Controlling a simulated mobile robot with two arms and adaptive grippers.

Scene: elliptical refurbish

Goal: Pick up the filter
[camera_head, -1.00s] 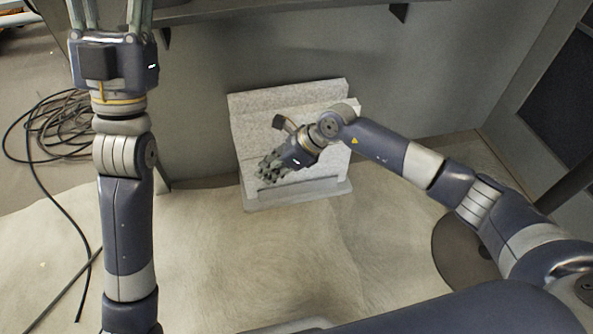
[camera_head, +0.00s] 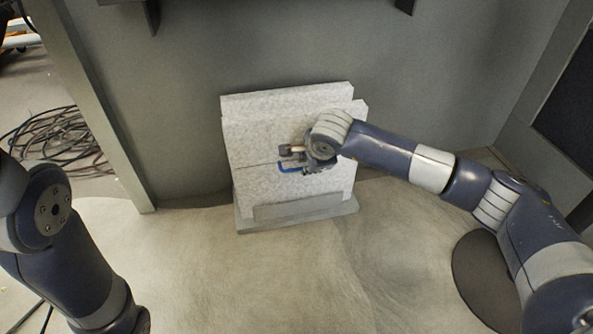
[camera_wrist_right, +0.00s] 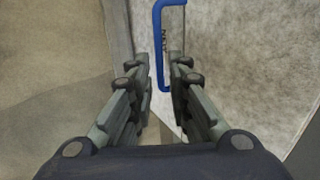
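The filter (camera_head: 255,140) looks like a pale speckled panel, standing upright and leaning against the grey wall. A blue handle (camera_head: 290,168) on it also shows in the right wrist view (camera_wrist_right: 157,50). My right gripper (camera_wrist_right: 160,65) is at the panel's face, open, with its two fingers on either side of the handle. A gap shows between the fingers, and I cannot tell whether either one touches the handle. In the head view my right wrist hides part of the panel. My left gripper is out of view; only my left arm shows.
The panels stand in a low grey base (camera_head: 290,212) on the floor. A second pale panel edge (camera_head: 290,98) shows behind. Coiled cables (camera_head: 55,140) lie at the far left past a grey post. The floor in front of the base is clear.

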